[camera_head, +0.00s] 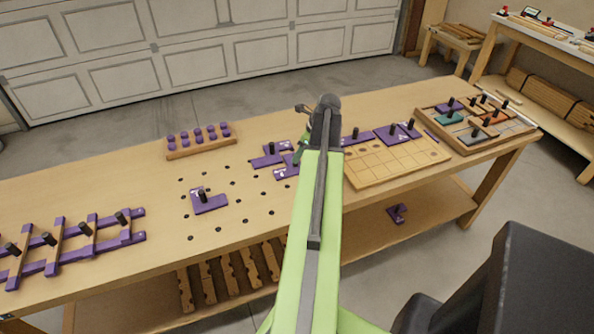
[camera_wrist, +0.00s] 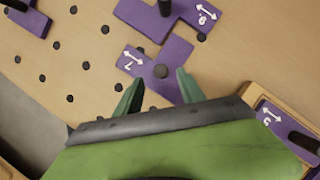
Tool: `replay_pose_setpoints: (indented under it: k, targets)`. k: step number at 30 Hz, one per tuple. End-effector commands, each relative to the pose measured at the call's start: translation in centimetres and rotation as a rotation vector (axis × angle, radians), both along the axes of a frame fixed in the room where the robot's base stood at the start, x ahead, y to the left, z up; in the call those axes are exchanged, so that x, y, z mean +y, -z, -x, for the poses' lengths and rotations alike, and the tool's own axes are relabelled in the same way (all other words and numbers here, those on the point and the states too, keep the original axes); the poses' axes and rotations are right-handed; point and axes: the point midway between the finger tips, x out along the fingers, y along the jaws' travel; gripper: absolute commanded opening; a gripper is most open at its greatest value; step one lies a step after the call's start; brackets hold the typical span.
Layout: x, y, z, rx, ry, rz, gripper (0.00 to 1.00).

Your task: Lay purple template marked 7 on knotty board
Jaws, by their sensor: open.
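The purple template marked 7 (camera_wrist: 145,62) lies flat on the bench just ahead of my gripper (camera_wrist: 160,77) in the wrist view, its dark knob between or just beyond the fingertips. My gripper is open and holds nothing; contact with the knob cannot be told. In the head view the same template (camera_head: 284,173) is partly hidden by my arm. A pale, gridded wooden board (camera_head: 397,160), seemingly the knotty board, lies right of my arm. Purple templates (camera_head: 397,133) with knobs lie along its back; one marked 5 (camera_wrist: 272,118) shows at the wrist view's right edge.
Another purple template (camera_wrist: 192,22) lies close beside the 7, and another (camera_head: 208,201) lies left. A purple lattice (camera_head: 75,245), a knob rack (camera_head: 200,141) and a tray of coloured pieces (camera_head: 472,138) are on the bench.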

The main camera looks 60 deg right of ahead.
Motion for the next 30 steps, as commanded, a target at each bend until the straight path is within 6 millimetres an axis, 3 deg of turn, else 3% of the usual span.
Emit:
replay_pose_setpoints:
  k: [1, 6, 14, 25, 30]
  targets:
    - [-0.1, 1.4, -0.4, 0.000, -0.001, 0.000, 0.47]
    - [-0.1, 4.2, -1.5, 0.000, 0.000, 0.000, 0.47]
    - [-0.1, 4.1, -1.7, 0.000, 0.001, 0.000, 0.47]
    - [-0.1, 4.1, -1.7, 0.000, 0.001, 0.000, 0.00]
    - [-0.1, 4.1, -1.7, 0.000, 0.001, 0.000, 0.00]
